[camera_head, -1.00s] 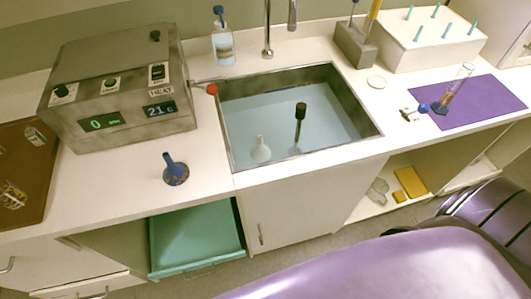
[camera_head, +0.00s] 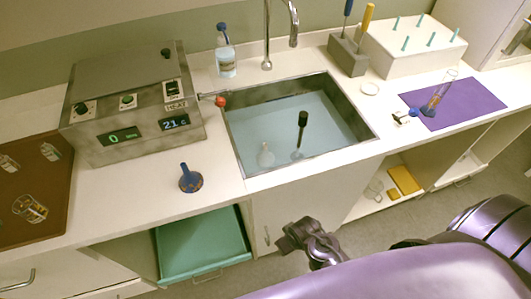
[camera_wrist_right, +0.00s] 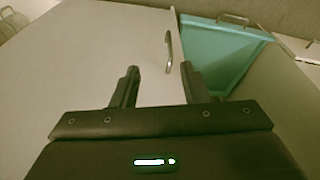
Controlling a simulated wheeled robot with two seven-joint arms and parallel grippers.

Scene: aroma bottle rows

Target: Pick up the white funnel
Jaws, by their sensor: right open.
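A pale, whitish funnel-shaped thing (camera_head: 265,156) stands in the water of the sink (camera_head: 362,140), narrow end up, near the front left wall. I take it for the white funnel, though it is small and faint. A black-handled brush-like tool (camera_head: 302,125) stands just right of it. My right gripper (camera_head: 290,238) is in front of the cabinet below the sink, apart from these things. In the right wrist view its fingers (camera_wrist_right: 160,82) are apart and empty. My left gripper is out of view.
A teal drawer (camera_head: 200,245) stands open below the counter. A faucet (camera_head: 268,40) rises behind the sink. A purple mat (camera_head: 470,105) lies at the right.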

